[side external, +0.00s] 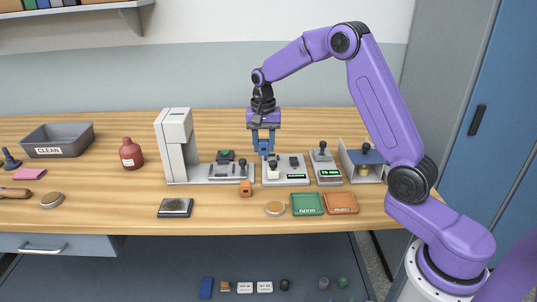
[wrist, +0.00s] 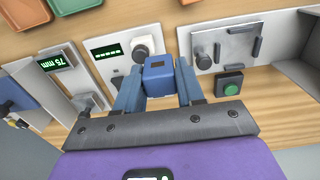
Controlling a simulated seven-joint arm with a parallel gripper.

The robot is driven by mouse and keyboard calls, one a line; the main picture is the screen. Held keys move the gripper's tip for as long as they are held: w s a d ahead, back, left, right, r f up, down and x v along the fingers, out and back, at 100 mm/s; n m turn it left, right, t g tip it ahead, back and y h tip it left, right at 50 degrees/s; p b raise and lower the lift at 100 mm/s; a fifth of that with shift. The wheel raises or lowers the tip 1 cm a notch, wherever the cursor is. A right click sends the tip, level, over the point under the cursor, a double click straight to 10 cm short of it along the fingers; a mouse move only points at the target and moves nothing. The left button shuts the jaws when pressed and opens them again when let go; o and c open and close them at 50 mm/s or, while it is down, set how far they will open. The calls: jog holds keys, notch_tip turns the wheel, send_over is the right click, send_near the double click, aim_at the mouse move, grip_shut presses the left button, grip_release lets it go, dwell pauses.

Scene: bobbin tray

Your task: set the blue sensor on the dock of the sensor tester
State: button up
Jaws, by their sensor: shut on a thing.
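The blue sensor (side external: 265,148) is a small block held between the fingertips of my gripper (side external: 264,144). In the wrist view the blue sensor (wrist: 158,70) sits between the two blue-grey fingers of my gripper (wrist: 158,84). The sensor tester (side external: 286,180) looks to be the light plate with a green-lit display, a white knob and a dark upright block. My gripper is over the back left part of it, and the sensor appears above the plate. In the wrist view the tester (wrist: 118,65) is partly hidden by the sensor and fingers, and its dock cannot be made out.
A tall grey press (side external: 176,145) stands left of the tester, its base plate close by. A 75 mm gauge (side external: 325,168) and an open-fronted box (side external: 362,176) stand to the right. An orange block (side external: 246,188), green tray (side external: 307,204) and orange tray (side external: 341,203) lie in front.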

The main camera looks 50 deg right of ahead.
jog(key=w+d+f, duration=0.1)
jog(key=d, duration=0.2)
jog(key=w+d+f, duration=0.1)
jog(key=w+d, duration=0.1)
jog(key=d, duration=0.1)
jog(key=w+d+f, duration=0.2)
jog(key=d, duration=0.1)
jog(key=shift+w+f, duration=0.1)
jog(key=shift+w+d+f, duration=0.15)
jog(key=shift+d+f, duration=0.1)
jog(key=shift+d, duration=0.1)
jog(key=shift+f, duration=1.15)
jog(key=shift+f, duration=0.9)
jog(key=o, duration=1.1)
